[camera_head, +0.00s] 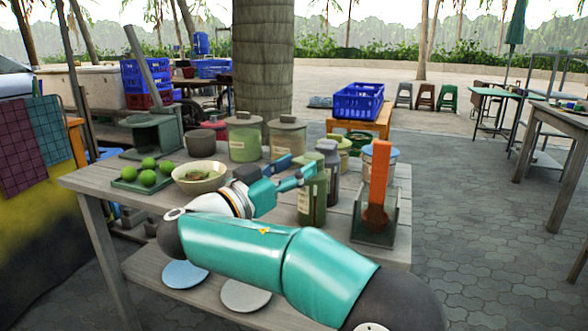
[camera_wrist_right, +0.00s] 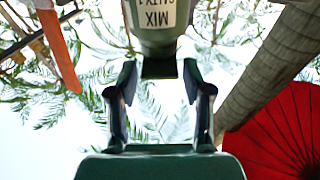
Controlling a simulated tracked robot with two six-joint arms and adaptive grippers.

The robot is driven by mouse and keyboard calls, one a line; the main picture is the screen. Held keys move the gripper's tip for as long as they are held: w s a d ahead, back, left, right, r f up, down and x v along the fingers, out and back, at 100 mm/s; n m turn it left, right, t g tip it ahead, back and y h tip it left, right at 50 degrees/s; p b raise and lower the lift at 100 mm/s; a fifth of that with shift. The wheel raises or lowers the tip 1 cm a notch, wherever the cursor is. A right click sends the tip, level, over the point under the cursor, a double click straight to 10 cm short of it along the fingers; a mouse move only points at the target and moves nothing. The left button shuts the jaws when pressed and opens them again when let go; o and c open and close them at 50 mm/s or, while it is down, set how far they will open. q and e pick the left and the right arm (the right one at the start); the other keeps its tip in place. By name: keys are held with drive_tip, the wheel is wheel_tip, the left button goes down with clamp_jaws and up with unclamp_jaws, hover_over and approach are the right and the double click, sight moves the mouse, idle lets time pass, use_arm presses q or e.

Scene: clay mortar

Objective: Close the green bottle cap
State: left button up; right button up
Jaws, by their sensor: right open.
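A dark green bottle (camera_head: 314,205) with a pale label stands upright near the front of the wooden table (camera_head: 345,228). Its top is partly hidden by my right gripper (camera_head: 303,165), which reaches in from the left side of the bottle at the height of its top. In the right wrist view a green bottle with a label reading "MIX" (camera_wrist_right: 157,35) narrows to a dark end just beyond the fingertips. My right gripper (camera_wrist_right: 163,82) is open there, with nothing between its fingers. I cannot tell whether the cap is closed. My left gripper is out of view.
A bowl (camera_head: 199,178), a tray of green limes (camera_head: 148,176) and lidded jars (camera_head: 245,138) stand left and behind. A second bottle (camera_head: 329,160) is close behind the green one. An orange paddle in a holder (camera_head: 378,190) stands to the right.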

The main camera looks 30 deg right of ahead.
drive_tip(key=shift+a, duration=0.1)
drive_tip(key=v, duration=0.7)
drive_tip(key=shift+s+a+f, duration=0.1)
drive_tip(key=shift+f, duration=0.05)
idle(0.3)
